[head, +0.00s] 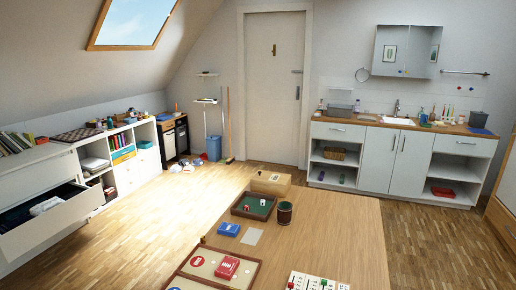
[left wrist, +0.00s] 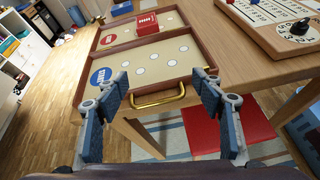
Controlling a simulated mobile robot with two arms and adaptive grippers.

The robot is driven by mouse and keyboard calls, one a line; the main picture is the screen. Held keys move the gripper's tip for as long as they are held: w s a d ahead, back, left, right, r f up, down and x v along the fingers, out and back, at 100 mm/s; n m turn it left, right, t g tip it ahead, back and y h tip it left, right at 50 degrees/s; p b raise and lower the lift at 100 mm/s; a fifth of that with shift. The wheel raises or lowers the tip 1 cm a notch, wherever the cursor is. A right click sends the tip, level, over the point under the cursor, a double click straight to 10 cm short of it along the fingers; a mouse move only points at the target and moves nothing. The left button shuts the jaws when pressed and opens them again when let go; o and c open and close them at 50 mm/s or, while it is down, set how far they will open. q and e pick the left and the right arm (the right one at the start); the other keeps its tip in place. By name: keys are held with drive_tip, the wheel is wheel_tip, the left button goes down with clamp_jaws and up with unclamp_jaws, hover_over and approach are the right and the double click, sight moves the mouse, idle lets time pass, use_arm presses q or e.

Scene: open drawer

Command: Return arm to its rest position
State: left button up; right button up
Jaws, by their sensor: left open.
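My left gripper (left wrist: 161,82) shows in the left wrist view with its two fingers spread wide and nothing between them. In that picture the fingers flank the near end of a wooden game case (left wrist: 177,84) with a brass handle (left wrist: 158,99). I cannot tell the exact gap, but no grip on the handle shows. The case also shows at the bottom of the head view (head: 207,274). Neither gripper is in the head view, and my right gripper is in no view. An open white drawer (head: 48,214) is at the far left of the head view.
The case lies on a wooden table (head: 335,230) with a red card box (head: 227,267), a green-lined dice tray (head: 253,205) and a numbered board (head: 315,281). A red stool seat (left wrist: 228,124) is below the table edge. Floor (head: 180,205) left of the table is clear.

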use_arm(q)
drive_tip(key=s+d+f+m+g, duration=0.2)
drive_tip(key=s+m, duration=0.4)
drive_tip(key=m, duration=0.2)
drive_tip(key=s+d+f+m+g, duration=0.1)
drive_tip(key=s+f+m+g, duration=0.15)
drive_tip(key=s+m, duration=0.5)
drive_tip(key=s+a+m+g+y, duration=0.2)
drive_tip(key=s+m, duration=0.5)
drive_tip(key=m, duration=0.1)
drive_tip(key=s+a+m+g+y, duration=0.2)
drive_tip(key=s+m+y, duration=0.1)
drive_tip(key=s+m, duration=0.5)
wheel_tip(320, 180, down, 26)
drive_tip(key=s+g, duration=0.1)
drive_tip(key=s, duration=0.1)
drive_tip(key=s+a+f+g, duration=0.1)
drive_tip(key=s+a+f, duration=0.1)
drive_tip(key=s+f, duration=1.3)
drive_tip(key=shift+s+a, duration=0.3)
drive_tip(key=shift+s, duration=0.45)
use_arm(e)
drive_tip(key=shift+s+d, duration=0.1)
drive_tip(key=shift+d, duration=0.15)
